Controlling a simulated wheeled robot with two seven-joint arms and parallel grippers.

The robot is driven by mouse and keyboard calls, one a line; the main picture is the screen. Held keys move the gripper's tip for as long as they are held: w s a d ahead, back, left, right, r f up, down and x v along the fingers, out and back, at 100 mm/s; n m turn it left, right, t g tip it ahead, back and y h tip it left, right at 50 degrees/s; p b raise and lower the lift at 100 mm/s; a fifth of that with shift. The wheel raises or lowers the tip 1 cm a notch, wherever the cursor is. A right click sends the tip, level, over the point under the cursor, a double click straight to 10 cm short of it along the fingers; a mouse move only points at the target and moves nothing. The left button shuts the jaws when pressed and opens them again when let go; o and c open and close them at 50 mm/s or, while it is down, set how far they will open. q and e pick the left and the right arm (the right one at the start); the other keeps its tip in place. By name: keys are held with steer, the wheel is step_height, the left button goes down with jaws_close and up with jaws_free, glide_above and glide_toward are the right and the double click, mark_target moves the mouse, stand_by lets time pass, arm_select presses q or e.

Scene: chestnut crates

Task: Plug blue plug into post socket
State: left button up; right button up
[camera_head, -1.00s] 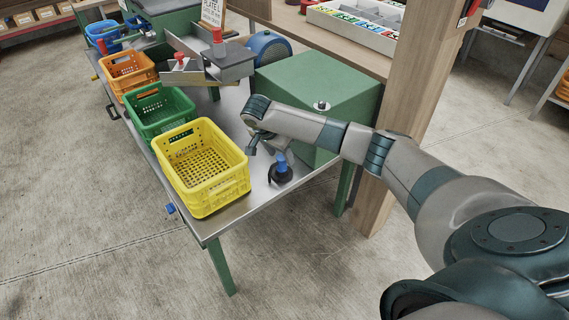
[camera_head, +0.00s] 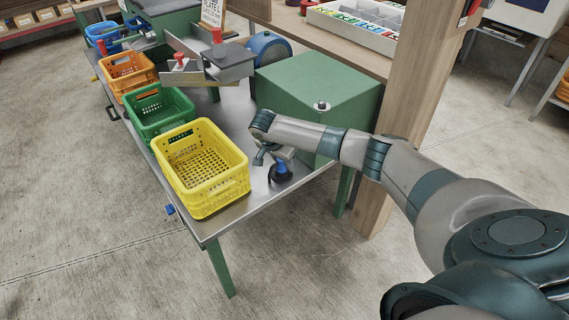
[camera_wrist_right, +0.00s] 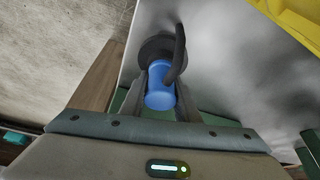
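The blue plug (camera_head: 282,168) stands in a round black base on the near right part of the metal table, right of the yellow crate. My right gripper (camera_head: 271,161) is right at it, its fingers pointing down. In the right wrist view the blue plug (camera_wrist_right: 160,90) lies between the two fingers of my right gripper (camera_wrist_right: 163,85), which look apart, one on each side; whether they touch it is unclear. A black cable (camera_wrist_right: 180,55) curves beside it over the black base (camera_wrist_right: 160,48). I cannot make out a socket on the wooden post (camera_head: 400,120). My left gripper is not in view.
The yellow crate (camera_head: 215,204) stands close left of my right gripper. Green (camera_head: 150,125) and orange (camera_head: 120,85) crates stand behind it. A green box (camera_head: 320,85) stands close behind my right forearm. A small blue item (camera_head: 169,209) is at the table's left edge.

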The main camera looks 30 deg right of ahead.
jaws_close()
steer(key=shift+r+p, duration=0.6)
steer(key=shift+p, duration=0.45)
stand_by(0.4)
steer(key=shift+c, duration=1.4)
jaws_free()
jaws_close()
steer(key=shift+r+p, duration=1.85)
steer(key=shift+p, duration=0.65)
